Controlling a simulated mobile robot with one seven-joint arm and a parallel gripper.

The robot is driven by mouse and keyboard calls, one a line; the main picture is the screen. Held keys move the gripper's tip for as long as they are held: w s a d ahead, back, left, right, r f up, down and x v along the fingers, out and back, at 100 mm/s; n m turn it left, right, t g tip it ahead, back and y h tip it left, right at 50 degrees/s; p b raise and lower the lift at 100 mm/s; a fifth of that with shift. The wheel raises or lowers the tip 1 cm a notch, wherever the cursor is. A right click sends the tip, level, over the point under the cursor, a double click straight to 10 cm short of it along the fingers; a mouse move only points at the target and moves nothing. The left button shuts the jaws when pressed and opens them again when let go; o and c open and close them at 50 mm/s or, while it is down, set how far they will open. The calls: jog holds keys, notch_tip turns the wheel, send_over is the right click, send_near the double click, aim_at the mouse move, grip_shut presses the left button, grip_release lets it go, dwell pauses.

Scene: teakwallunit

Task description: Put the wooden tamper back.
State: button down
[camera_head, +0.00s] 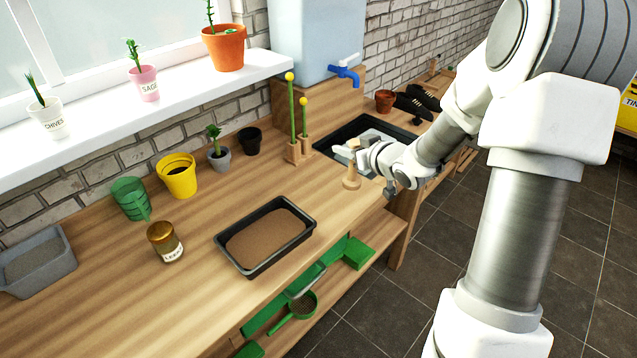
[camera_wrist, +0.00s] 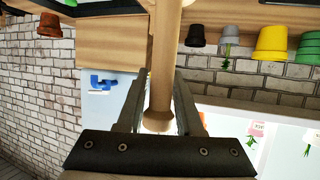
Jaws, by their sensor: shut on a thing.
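The wooden tamper (camera_head: 351,181) is a pale wooden piece with a wider round foot, held roughly upright below my gripper (camera_head: 345,153). In the wrist view, which is upside down, the tamper's shaft (camera_wrist: 162,80) runs between my two fingers (camera_wrist: 160,72), with a flared knob at its end. My gripper is shut on it. The tamper's foot shows low over the bench near the sink's front left corner; I cannot tell whether it touches.
The sink (camera_head: 345,127) lies just behind my gripper. A black soil tray (camera_head: 260,270) stands at the front of the bench. A labelled jar (camera_head: 165,242), yellow pot (camera_head: 177,175), green pots (camera_head: 130,197) and black pot (camera_head: 250,141) stand to the left. Bare bench lies between.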

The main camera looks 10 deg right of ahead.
jog(key=shift+w+a+f+b, duration=0.15)
jog(key=shift+w+a+f, duration=0.5)
jog(key=shift+a+f, duration=0.65)
jog(key=shift+w+a+f+b, duration=0.15)
jog(key=shift+w+a+f, duration=0.65)
jog(key=shift+f, duration=0.8)
jog(key=shift+w+a+f+b, duration=0.15)
jog(key=shift+w+a+f, duration=0.35)
jog(key=shift+a+f, duration=0.85)
jog(key=shift+d+f, duration=0.1)
jog(key=shift+f, duration=0.15)
jog(key=c, duration=0.6)
grip_release()
jog(key=shift+o, duration=0.2)
